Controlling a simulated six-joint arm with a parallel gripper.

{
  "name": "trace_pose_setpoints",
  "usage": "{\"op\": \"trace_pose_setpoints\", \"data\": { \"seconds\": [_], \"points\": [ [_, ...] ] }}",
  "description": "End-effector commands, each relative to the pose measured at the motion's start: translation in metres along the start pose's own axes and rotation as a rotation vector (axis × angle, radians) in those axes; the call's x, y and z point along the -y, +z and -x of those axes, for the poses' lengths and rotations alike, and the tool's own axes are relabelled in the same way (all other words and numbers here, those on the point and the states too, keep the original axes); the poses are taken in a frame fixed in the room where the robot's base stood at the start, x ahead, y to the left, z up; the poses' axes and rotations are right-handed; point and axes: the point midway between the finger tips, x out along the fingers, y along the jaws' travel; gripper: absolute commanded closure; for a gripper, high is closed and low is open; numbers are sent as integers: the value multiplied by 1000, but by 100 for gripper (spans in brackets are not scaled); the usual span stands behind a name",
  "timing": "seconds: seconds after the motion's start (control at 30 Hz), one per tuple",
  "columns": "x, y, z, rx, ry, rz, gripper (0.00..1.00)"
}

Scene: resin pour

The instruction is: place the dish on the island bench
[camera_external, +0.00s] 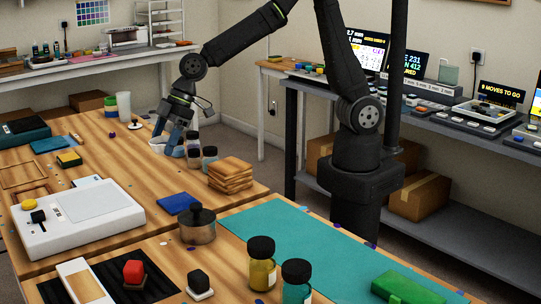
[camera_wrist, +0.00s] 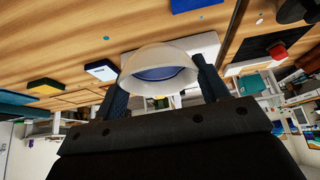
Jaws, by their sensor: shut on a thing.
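The dish (camera_wrist: 160,62) is a translucent whitish bowl with blue showing inside. In the wrist view it sits between the two dark blue fingers of my gripper (camera_wrist: 162,88), which is shut on it. In the outside view my gripper (camera_external: 172,138) is at the far part of the wooden island bench (camera_external: 110,165), with the pale dish (camera_external: 157,146) at its fingers' left side. Whether the dish touches the bench top or hangs just above it, I cannot tell. The fingers hide part of the dish in the outside view.
Small dark-capped jars (camera_external: 209,156) stand just right of my gripper, near a stack of wooden slabs (camera_external: 231,174). A white cup (camera_external: 123,106) stands behind. Bare wood shows left of the gripper.

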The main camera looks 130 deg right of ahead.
Motion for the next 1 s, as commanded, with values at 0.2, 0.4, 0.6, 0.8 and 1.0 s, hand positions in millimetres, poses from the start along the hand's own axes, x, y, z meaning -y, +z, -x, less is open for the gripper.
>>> {"op": "trace_pose_setpoints", "data": {
  "seconds": [0.2,0.4,0.6,0.8,1.0],
  "points": [
    [110,2,2,0,-92,163,57],
    [201,20,11,0,-173,304,57],
    [279,50,25,0,-249,439,57],
    [326,76,38,1,-300,531,57],
    [348,89,41,1,-320,567,57]
  ]
}}
